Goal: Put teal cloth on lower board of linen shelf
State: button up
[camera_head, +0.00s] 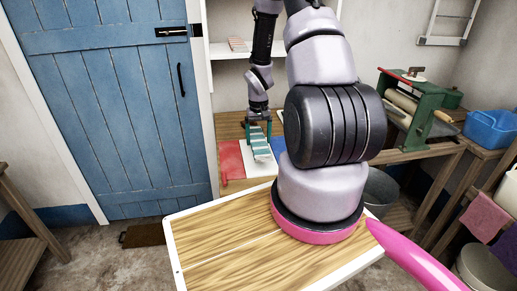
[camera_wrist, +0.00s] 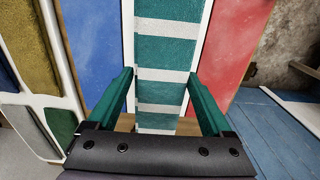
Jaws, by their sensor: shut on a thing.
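The teal cloth (camera_head: 260,146), striped with white, is in my gripper (camera_head: 258,122) above a wooden table at the back centre. In the wrist view the cloth (camera_wrist: 165,60) runs between the two green fingers of my gripper (camera_wrist: 160,75), which are shut on its sides. Whether the cloth touches the surface below is hard to tell. A white shelf (camera_head: 230,51), apparently the linen shelf, stands behind my arm. A small striped folded thing (camera_head: 238,44) lies on its visible board. My arm hides much of the shelf's right part.
Red (camera_head: 231,160), white and blue (camera_head: 278,146) flat areas lie under and beside the cloth. Yellow and green pieces (camera_wrist: 27,45) show in the wrist view. A blue door (camera_head: 110,100) is left; a green mangle (camera_head: 425,105) and blue tub (camera_head: 492,128) are right.

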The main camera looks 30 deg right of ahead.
jog(key=shift+f, duration=2.1)
jog(key=shift+f, duration=0.15)
jog(key=o, duration=1.2)
